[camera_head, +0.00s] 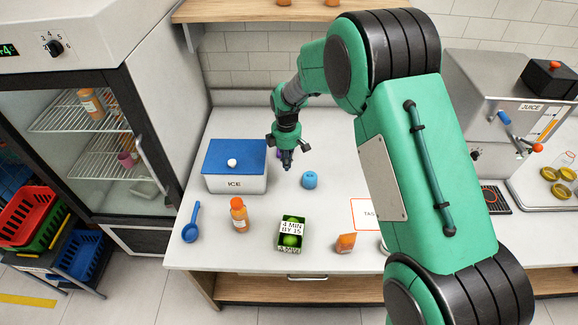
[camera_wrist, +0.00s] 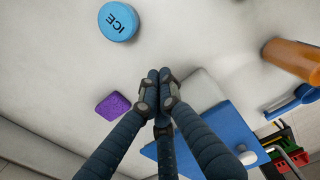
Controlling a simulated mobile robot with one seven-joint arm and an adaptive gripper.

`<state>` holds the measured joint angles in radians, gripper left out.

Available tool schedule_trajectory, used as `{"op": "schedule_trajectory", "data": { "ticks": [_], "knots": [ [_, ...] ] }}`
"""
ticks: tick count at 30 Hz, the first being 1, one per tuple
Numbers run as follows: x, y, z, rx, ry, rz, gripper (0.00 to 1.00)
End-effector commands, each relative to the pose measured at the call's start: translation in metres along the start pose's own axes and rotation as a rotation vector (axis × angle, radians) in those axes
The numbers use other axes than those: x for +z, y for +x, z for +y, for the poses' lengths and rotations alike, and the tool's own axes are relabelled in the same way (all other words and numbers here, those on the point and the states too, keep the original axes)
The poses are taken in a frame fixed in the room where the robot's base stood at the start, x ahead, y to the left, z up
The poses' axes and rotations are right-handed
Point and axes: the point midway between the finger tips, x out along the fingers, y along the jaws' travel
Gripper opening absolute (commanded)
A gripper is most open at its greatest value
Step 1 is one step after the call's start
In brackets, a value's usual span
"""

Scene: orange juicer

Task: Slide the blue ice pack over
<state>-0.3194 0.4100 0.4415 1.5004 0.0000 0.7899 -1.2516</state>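The blue ice pack (camera_head: 309,180) is a small round light-blue puck on the white counter, to the right of my gripper in the head view. In the wrist view the ice pack (camera_wrist: 118,21) lies at the top left, its dark ICE lettering visible, apart from the fingers. My gripper (camera_head: 287,164) points down above the counter, between the ice box and the ice pack. In the wrist view my gripper (camera_wrist: 158,76) has its dark fingertips together with nothing visible between them.
A white ICE box (camera_head: 237,184) with a blue lid stands left of my gripper. A purple block (camera_wrist: 113,106) lies close by. An orange bottle (camera_head: 239,216), blue scoop (camera_head: 191,223) and green box (camera_head: 291,234) stand nearer the front edge. The counter right of the ice pack is clear.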

Motion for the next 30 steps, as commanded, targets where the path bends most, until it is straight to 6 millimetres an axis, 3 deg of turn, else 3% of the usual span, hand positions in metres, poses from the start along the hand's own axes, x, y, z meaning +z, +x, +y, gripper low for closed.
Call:
{"op": "schedule_trajectory", "data": {
  "ticks": [18,24,30],
  "knots": [
    [0.001,0.092,0.0,-0.001,0.001,0.0,0.0],
    [0.028,0.088,0.0,0.001,0.002,0.0,0.0],
    [0.039,0.088,0.0,0.0,0.0,0.0,0.0]
  ]
}}
